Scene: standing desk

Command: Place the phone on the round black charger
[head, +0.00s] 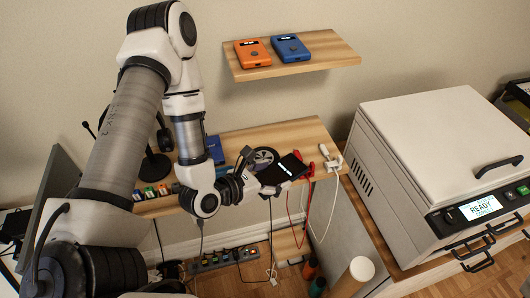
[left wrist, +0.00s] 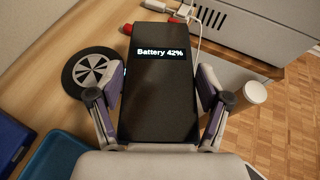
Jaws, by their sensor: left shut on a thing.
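The phone (head: 283,169) is a black slab, and its screen reads "Battery 42%" in the left wrist view (left wrist: 158,85). My left gripper (head: 258,178) is shut on the phone, with one finger on each long side in the left wrist view (left wrist: 160,100). The phone is held apart from the charger, nearer to me. My right gripper is not in view.
Red connectors (head: 304,160) and a white plug with cable (head: 330,158) lie at the desk's right end. A blue item (head: 215,149) sits left of the charger. A wall shelf (head: 315,55) holds an orange and a blue device. A large white machine (head: 440,150) stands right.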

